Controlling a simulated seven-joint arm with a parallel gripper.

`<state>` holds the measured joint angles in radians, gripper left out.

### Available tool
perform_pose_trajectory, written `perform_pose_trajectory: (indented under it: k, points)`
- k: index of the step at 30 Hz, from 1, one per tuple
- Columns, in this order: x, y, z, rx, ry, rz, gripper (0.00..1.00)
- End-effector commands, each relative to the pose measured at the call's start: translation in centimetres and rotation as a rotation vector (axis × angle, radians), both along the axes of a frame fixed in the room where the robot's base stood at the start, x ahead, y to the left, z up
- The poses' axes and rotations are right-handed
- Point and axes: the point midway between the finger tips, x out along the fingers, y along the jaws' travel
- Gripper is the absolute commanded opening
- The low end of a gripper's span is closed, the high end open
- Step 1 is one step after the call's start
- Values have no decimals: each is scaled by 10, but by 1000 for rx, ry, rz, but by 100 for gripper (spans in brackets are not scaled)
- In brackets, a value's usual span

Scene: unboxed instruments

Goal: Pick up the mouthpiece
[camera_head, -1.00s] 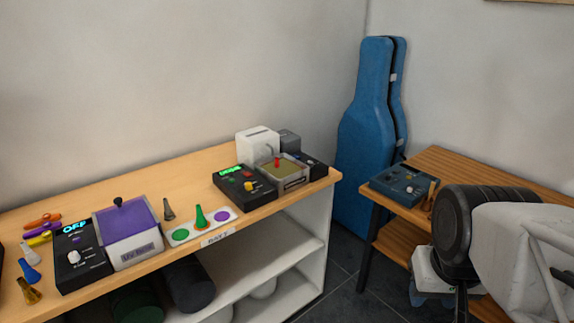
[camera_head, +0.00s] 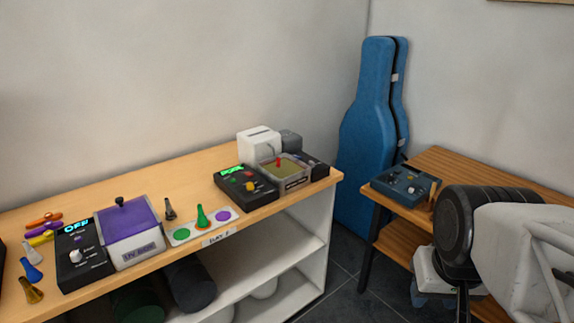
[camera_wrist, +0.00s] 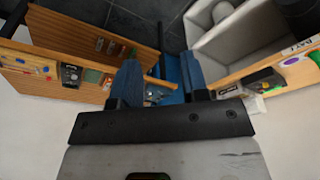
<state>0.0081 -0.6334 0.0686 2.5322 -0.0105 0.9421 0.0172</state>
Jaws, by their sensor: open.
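Several mouthpiece-shaped pieces show in the head view, and I cannot tell which one the task means. A green mouthpiece (camera_head: 201,217) stands upright on the middle of a white card (camera_head: 181,238) with coloured dots. A dark mouthpiece (camera_head: 170,209) stands behind the card. A blue one (camera_head: 31,271), a brown-gold one (camera_head: 31,291) and a grey one (camera_head: 26,251) are at the bench's left end. In the wrist view my gripper (camera_wrist: 163,80) is open and empty, with the blue case behind its fingers. It is well away from the bench pieces.
A black control box (camera_head: 82,265) joins a purple-lidded box (camera_head: 128,217) left of the card. Another device (camera_head: 247,190) stands at the bench's right end. A blue instrument case (camera_head: 366,130) leans in the corner. A slatted table (camera_head: 450,168) holds a blue box (camera_head: 404,187).

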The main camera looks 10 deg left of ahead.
Motion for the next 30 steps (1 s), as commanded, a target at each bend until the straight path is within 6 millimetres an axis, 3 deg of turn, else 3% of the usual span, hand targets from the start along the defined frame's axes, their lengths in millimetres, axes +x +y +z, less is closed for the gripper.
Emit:
perform_pose_trajectory:
  k: [12,14,22,30]
  points:
    - [0,0,0,0,0,0,41]
    - [0,0,0,0,0,0,47]
    - [0,0,0,0,0,1,47]
    - [17,3,9,-9,7,47,47]
